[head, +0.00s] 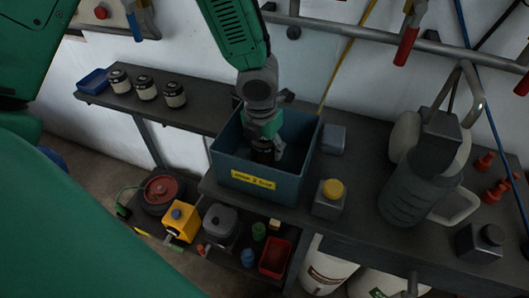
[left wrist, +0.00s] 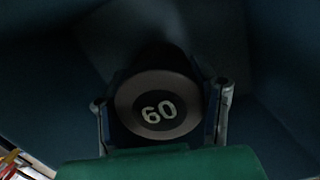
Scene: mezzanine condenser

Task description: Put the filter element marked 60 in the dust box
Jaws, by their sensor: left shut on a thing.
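The filter element marked 60 (left wrist: 156,106) faces the left wrist view with its round end, the number pale on a dark centre. My left gripper (head: 263,148) is shut on it, one finger on each side. The gripper reaches down inside the dust box (head: 232,176), an open blue-green box with a yellow label on its front. Box walls surround the filter element in the left wrist view. Whether it touches the box floor cannot be told. My right gripper is not in view.
Several dark-topped canisters (head: 146,88) and a blue tray (head: 94,80) stand on the bench to the left. A grey yellow-capped container (head: 329,199) and a grey block (head: 333,139) stand right of the box. A large dark jug (head: 420,185) is farther right.

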